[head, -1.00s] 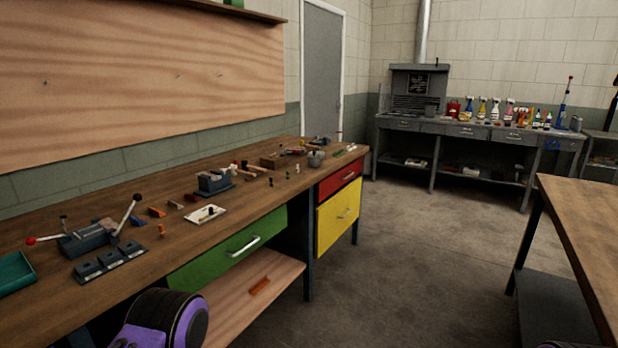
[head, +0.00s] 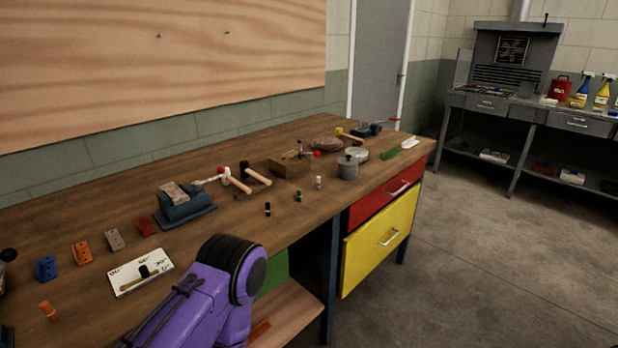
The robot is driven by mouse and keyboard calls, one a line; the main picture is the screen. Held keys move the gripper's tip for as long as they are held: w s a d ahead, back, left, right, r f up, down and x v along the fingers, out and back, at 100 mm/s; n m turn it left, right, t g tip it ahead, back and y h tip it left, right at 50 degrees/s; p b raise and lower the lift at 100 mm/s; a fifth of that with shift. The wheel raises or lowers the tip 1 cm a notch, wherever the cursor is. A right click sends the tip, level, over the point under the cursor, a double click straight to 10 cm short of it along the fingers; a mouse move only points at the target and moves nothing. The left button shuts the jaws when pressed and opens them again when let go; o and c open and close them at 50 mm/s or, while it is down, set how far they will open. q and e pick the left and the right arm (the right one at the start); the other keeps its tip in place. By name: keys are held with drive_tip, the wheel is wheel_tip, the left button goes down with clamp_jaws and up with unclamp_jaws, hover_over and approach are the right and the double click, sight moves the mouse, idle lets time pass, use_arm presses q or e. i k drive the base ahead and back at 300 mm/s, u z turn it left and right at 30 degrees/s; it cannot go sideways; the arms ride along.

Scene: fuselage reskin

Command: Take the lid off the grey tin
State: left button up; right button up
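A small grey tin (head: 347,170) stands upright on the wooden workbench, near its front edge and above the red drawer. A dark knob shows on its top, so the lid seems to be on; the picture is too small to show the seam. A flat, light grey round thing (head: 357,154) lies just behind the tin. My purple arm reaches in from the bottom, left of the middle, in front of the bench. Only arm links show. Neither of my grippers is in view.
A wooden box (head: 290,165) stands left of the tin, and small bottles (head: 319,183) stand in front of it. Mallets (head: 254,173), a blue-grey vise (head: 184,207) and a white card (head: 141,272) lie further left. A green strip (head: 390,154) lies to the right. Open floor lies right of the bench.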

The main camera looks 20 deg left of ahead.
sight(348, 160)
drive_tip(key=i, duration=0.9)
drive_tip(key=u, duration=1.25)
